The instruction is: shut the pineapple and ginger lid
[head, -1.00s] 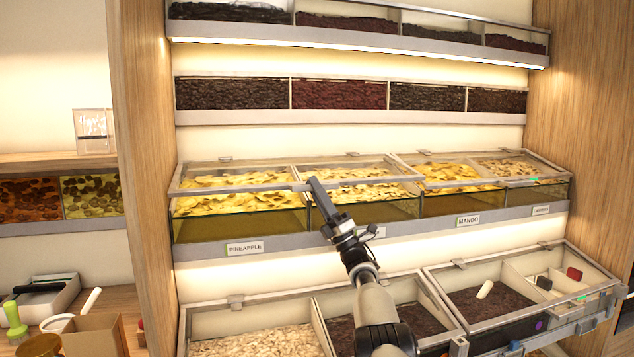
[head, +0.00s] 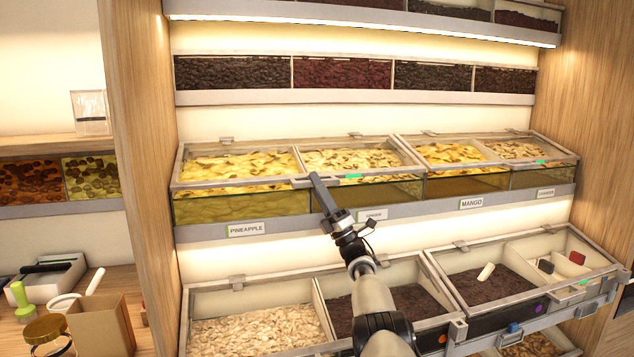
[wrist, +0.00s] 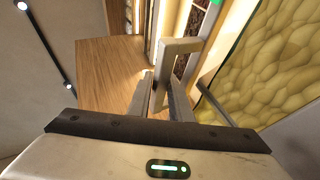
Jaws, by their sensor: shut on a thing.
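The pineapple and ginger lid (head: 235,187) is a clear panel in a grey frame over the two yellow-filled bins at the left of the middle shelf. Its front edge lies low along the top of the bins' glass fronts and looks down on them. A green light shows at its front edge, right of the handle. My gripper (head: 316,180) is at the grey handle (head: 300,183) in the middle of that edge. In the wrist view my gripper (wrist: 162,92) has its fingers closed on the handle bar (wrist: 182,47). The fingertips' exact contact is partly hidden.
The mango lid (head: 500,161) beside it, to the right, lies down with a green light. Lower bins (head: 250,335) with grey-framed lids stand under my arm. A wooden side panel (head: 142,170) bounds the shelf at left. A cardboard box (head: 100,325) stands on the left counter.

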